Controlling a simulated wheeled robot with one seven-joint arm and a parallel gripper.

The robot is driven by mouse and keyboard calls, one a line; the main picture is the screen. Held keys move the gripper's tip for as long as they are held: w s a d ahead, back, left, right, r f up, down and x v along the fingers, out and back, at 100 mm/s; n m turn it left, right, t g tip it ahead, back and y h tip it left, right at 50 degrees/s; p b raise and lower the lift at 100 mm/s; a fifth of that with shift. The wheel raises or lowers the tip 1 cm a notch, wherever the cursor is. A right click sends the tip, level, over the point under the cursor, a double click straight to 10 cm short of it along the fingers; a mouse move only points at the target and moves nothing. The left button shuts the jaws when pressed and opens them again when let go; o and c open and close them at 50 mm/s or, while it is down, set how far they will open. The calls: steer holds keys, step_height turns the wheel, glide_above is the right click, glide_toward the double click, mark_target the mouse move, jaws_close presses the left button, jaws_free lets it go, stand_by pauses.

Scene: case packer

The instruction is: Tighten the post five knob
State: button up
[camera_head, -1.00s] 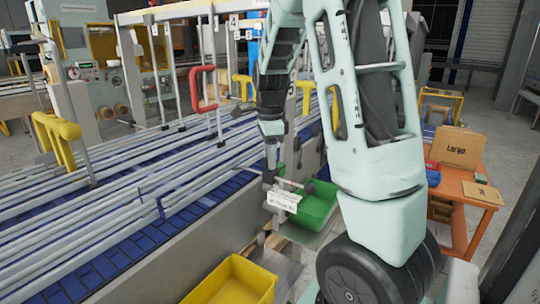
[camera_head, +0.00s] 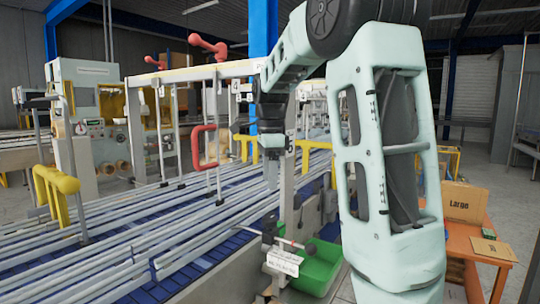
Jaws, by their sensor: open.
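My gripper (camera_head: 271,178) hangs below my dark wrist, pointing down above the right part of the conveyor. It is small in the view and seen from the side, with nothing visible held in it. A row of upright posts hangs from a pale overhead beam (camera_head: 190,73), each with a small label near its top. The post at the right (camera_head: 290,185), close behind and right of my gripper, appears to be post five. Its knob cannot be made out clearly, as my wrist and arm cover much of that area. I cannot tell any contact between gripper and post.
Metal rails run over the blue conveyor (camera_head: 212,253). A green bin (camera_head: 318,266) sits below right, beside a white sign (camera_head: 283,262). An orange table (camera_head: 478,245) bears a "Large" box (camera_head: 464,204).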

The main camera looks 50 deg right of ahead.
step_height(320, 180, up, 7)
steer(key=shift+f+b, duration=0.15)
steer(key=shift+b, duration=0.25)
stand_by(0.4)
